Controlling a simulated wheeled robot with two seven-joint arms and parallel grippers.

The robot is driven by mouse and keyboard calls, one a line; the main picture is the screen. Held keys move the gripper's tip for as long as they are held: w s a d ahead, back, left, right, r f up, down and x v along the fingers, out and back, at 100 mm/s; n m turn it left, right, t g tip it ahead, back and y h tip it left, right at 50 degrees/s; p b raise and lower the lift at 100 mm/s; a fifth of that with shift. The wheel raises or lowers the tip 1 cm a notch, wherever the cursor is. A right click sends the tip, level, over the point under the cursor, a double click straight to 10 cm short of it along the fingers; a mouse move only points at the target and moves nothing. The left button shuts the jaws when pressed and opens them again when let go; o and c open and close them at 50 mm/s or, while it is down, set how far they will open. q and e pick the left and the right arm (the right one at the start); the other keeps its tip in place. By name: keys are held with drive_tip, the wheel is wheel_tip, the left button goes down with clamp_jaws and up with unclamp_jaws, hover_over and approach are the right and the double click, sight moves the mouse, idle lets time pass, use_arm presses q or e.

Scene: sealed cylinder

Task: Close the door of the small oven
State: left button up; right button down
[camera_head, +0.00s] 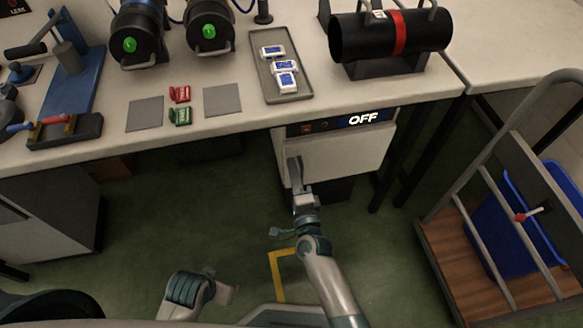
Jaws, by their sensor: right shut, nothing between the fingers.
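The small oven (363,117) stands under the front edge of the workbench, with a dark control strip and a lit "OFF" display. Its pale door (345,153) lies below the strip and looks up against or close to the front; I cannot tell whether it is fully shut. My right gripper (294,163) is shut and empty at the left part of the door, overlapping it in the picture. Contact cannot be told. My left arm (190,290) is folded low at the bottom, and its jaws cannot be made out.
The workbench (240,120) above carries a tray (268,85) with several small devices and a black cylinder (350,38) with a red band. A cart (460,262) with a blue bin (490,230) stands at the right. Green floor (150,220) is clear at left.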

drive_tip(key=shift+w+a, duration=0.1)
drive_tip(key=shift+w, duration=0.1)
use_arm(q)
drive_tip(key=shift+w, duration=0.2)
drive_tip(key=shift+s, duration=0.1)
use_arm(e)
drive_tip(key=shift+s, duration=0.1)
use_arm(q)
drive_tip(key=shift+s+a+r, duration=0.1)
drive_tip(key=shift+s+r, duration=0.25)
drive_tip(key=shift+r, duration=0.3)
use_arm(e)
drive_tip(key=v, duration=1.7)
use_arm(q)
drive_tip(key=shift+w+f, duration=0.15)
drive_tip(key=shift+w, duration=0.05)
use_arm(e)
drive_tip(key=shift+s, duration=0.1)
